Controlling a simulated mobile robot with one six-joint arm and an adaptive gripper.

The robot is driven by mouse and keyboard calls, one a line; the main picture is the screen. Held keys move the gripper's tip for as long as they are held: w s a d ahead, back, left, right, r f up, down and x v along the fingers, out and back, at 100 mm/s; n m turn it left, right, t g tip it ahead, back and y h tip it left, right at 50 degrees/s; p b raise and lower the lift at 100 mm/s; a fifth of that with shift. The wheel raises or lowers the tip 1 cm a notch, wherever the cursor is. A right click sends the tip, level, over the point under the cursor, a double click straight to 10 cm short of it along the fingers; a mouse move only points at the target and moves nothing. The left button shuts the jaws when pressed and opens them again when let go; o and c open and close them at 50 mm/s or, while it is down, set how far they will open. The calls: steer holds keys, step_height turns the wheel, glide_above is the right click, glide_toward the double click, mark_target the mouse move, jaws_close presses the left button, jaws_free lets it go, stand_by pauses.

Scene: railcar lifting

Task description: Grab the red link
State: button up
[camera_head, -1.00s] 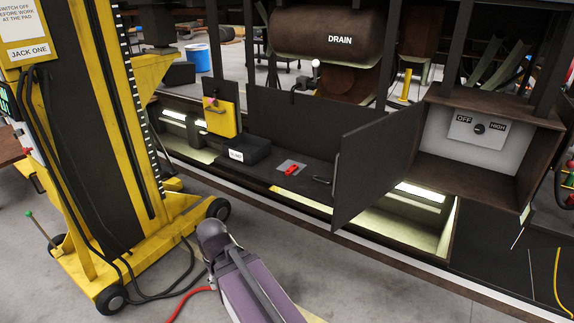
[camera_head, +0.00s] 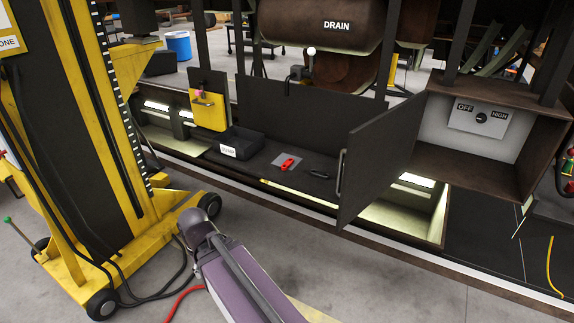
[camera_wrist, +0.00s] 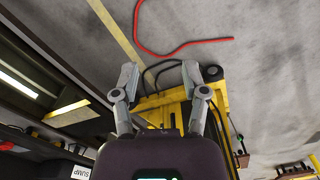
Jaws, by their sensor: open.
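The red link (camera_head: 289,163) lies on a small grey pad (camera_head: 283,158) on the dark ledge under the railcar, between the labelled bin and the hinged door. My gripper (camera_wrist: 159,74) is open in the wrist view, with its two grey fingers spread apart and nothing between them. It hangs over the floor and the yellow jack's base, well away from the link. The gripper itself does not show in the head view; only my purple arm does, low in the middle.
A black bin labelled SUMP (camera_head: 238,142) stands left of the link. The dark door (camera_head: 380,160) stands open on its right and juts outward. The yellow jack (camera_head: 95,150) stands at the left. A red hose (camera_wrist: 150,45) lies on the floor.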

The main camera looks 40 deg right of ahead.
steer(key=o, duration=0.3)
steer(key=shift+o, duration=0.3)
steer(key=shift+w+d+f, duration=0.1)
steer(key=shift+w+d, duration=0.05)
steer(key=m+t+h+b, duration=0.5)
steer(key=m+h+b, duration=0.5)
steer(key=m+h, duration=0.25)
glide_toward(280, 173)
step_height(280, 173, up, 3)
steer(key=d, duration=0.1)
steer(key=shift+w+d+r+m, duration=0.2)
steer(key=shift+w+d+m, duration=0.05)
steer(key=shift+m, duration=0.3)
steer(key=shift+b+x, duration=1.45)
steer(key=shift+x, duration=2.8)
steer(key=shift+w, duration=0.1)
